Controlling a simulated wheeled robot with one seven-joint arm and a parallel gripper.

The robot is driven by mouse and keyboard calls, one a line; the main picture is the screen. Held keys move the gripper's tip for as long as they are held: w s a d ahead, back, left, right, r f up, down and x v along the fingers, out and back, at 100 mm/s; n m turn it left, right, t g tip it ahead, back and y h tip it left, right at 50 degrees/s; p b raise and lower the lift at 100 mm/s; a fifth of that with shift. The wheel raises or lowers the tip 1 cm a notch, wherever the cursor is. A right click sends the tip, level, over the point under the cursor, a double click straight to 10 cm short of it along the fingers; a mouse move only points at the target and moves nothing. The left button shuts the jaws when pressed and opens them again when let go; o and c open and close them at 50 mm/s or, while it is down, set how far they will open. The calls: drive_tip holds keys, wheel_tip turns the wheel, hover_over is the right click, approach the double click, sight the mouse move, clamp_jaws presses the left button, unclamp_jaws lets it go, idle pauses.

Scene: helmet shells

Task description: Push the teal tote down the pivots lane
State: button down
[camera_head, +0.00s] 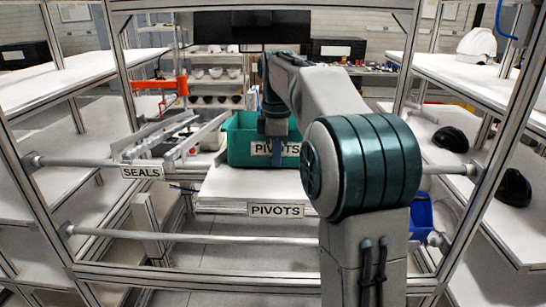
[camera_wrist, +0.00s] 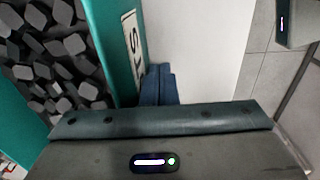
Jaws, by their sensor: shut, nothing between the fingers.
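The teal tote (camera_head: 239,148) stands on the white pivots lane (camera_head: 225,185), behind a front edge labelled PIVOTS (camera_head: 276,210). Its near wall carries a PIVOTS label, partly hidden by my gripper. In the wrist view the tote (camera_wrist: 102,45) is on the left, with its label on the wall and grey and black parts (camera_wrist: 55,55) inside. My gripper (camera_head: 276,152) points down in front of the tote's near wall. In the wrist view its fingers (camera_wrist: 158,85) are together and empty, close beside the labelled wall; I cannot tell whether they touch it.
A lane labelled SEALS (camera_head: 142,172) with metal rails lies left of the tote. A grey crossbar (camera_head: 200,235) of the frame runs in front. A blue bin (camera_head: 421,216) sits low at the right. Shelves with black helmet shells (camera_head: 451,139) stand at the right.

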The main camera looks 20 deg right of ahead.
drive_tip(key=shift+w+d, duration=0.2)
drive_tip(key=shift+w, duration=0.35)
drive_tip(key=s+a+r, duration=0.1)
drive_tip(key=s+r, duration=0.2)
drive_tip(key=r, duration=0.5)
drive_tip(key=s+a+f+m+t+b, duration=0.1)
drive_tip(key=s+f+m+t+b, duration=0.1)
drive_tip(key=s+f+m, duration=0.5)
drive_tip(key=s+a+f+m+t+b, duration=0.1)
drive_tip(key=s+f+m+b, duration=0.3)
drive_tip(key=s+f, duration=1.3)
drive_tip(key=a+f+m, duration=0.1)
drive_tip(key=f+m, duration=0.1)
drive_tip(key=m, duration=0.1)
drive_tip(key=shift+s+a+t+b, duration=0.15)
drive_tip(key=shift+s+t+b, duration=0.15)
drive_tip(key=shift+t, duration=0.1)
